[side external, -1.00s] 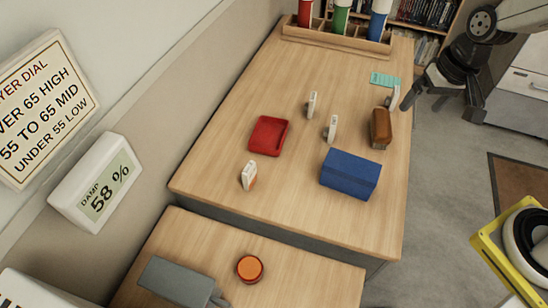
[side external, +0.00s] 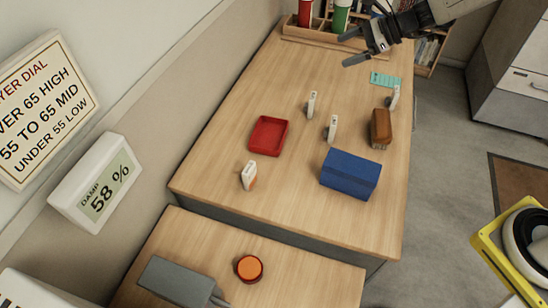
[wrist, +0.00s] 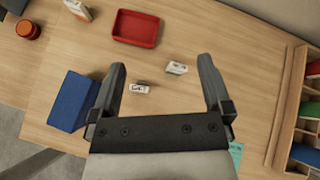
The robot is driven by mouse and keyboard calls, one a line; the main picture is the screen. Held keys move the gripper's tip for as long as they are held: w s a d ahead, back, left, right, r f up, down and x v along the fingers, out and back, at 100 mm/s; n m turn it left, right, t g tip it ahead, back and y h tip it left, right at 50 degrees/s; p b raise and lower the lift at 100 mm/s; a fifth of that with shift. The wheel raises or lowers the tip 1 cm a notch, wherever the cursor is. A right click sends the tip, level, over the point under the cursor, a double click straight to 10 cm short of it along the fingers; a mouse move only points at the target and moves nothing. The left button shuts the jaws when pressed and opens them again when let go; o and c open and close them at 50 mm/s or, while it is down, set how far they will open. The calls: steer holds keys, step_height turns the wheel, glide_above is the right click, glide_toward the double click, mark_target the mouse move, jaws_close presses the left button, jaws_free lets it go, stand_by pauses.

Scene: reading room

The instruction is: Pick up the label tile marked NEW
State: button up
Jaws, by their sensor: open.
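Several small white upright tiles stand on the wooden table; I cannot read which is marked NEW. In the side view one stands mid-table (side external: 312,104), one nearer the blue box (side external: 331,128), one at the front left (side external: 249,175) and one by the right edge (side external: 393,96). The wrist view shows the mid-table tile (wrist: 176,67), the tile near the blue box with dark unreadable marks (wrist: 140,87), and the front-left tile (wrist: 78,8). My gripper (side external: 352,47) is open and empty, above the far part of the table; its fingers also show in the wrist view (wrist: 162,63).
A red tray (side external: 269,135), a blue box (side external: 349,174), a brown object (side external: 380,127) and a teal card (side external: 385,80) lie on the table. A wooden rack (side external: 325,42) with coloured cylinders stands at the far end.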

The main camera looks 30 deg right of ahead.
steer(key=w+d+m+t+y, duration=0.1)
steer(key=w+d+m+t, duration=0.1)
steer(key=w+m, duration=0.25)
steer(key=t, duration=0.1)
glide_toward(306, 105)
steer(key=shift+w+a+r, duration=0.3)
steer(key=shift+w+a, duration=0.45)
steer(key=shift+w, duration=0.1)
steer(key=shift+x, duration=1.25)
steer(key=shift+x, duration=2.6)
steer(key=shift+f, duration=0.1)
